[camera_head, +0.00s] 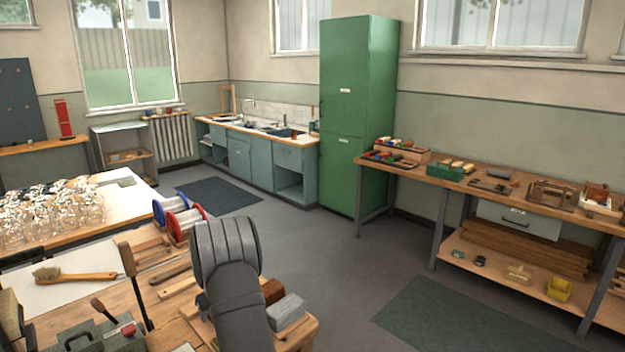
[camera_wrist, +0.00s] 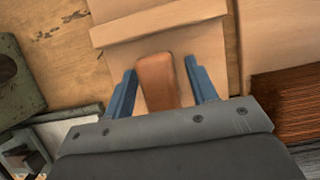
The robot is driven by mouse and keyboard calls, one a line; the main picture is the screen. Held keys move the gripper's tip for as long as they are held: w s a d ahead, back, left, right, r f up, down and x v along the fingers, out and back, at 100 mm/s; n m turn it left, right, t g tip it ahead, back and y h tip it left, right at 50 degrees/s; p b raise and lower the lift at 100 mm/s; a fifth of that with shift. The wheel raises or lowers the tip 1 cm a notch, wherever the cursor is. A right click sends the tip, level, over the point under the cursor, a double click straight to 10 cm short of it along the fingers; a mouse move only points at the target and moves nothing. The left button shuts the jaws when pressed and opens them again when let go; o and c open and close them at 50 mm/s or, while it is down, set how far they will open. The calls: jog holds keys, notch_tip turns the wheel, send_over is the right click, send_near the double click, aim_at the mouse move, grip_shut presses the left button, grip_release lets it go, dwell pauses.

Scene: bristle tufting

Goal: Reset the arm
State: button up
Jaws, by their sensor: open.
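In the wrist view my gripper (camera_wrist: 159,67) is open, its two blue fingers apart. A reddish-brown wooden piece with a rounded end (camera_wrist: 157,80) lies between the fingers, with a gap on each side; neither finger visibly touches it. It lies over a pale wooden board (camera_wrist: 205,48) that has a raised strip (camera_wrist: 160,22) across it. In the head view my grey arm reaches over the near workbench (camera_head: 145,295), and its gripper end cannot be made out there.
A dark metal part (camera_wrist: 18,82) is left of my gripper. Open floor (camera_head: 330,260) lies right of the bench.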

jog(key=v, duration=1.2)
jog(key=x, duration=1.3)
jog(key=shift+s+d, duration=0.1)
jog(key=r, duration=0.3)
jog(key=d+r, duration=0.1)
jog(key=r, duration=0.1)
jog(key=shift+r, duration=0.2)
jog(key=s+d+r+n+g, duration=0.1)
jog(key=d+r+n, duration=0.1)
jog(key=d+n, duration=0.2)
jog(key=s+d+r+n+g, duration=0.1)
jog(key=d+r+n+g, duration=0.1)
jog(key=d+n, duration=0.3)
jog(key=s+d+r+n+g+y, duration=0.1)
jog(key=d+n, duration=0.4)
jog(key=d, duration=0.5)
jog(key=shift+s+r+g, duration=0.4)
jog(key=shift+r+g, duration=0.2)
jog(key=shift+r, duration=0.05)
jog(key=shift+s+d+r+n+g+h, duration=0.2)
jog(key=shift+d+n, duration=0.25)
jog(key=shift+n, duration=0.3)
jog(key=shift+s+d+f+n+g+h, duration=0.15)
jog(key=shift+d+n+g, duration=0.2)
jog(key=shift+n, duration=0.35)
jog(key=shift+s+d+r+n+g+h, duration=0.2)
jog(key=shift+d+n, duration=0.3)
jog(key=shift+n, duration=0.25)
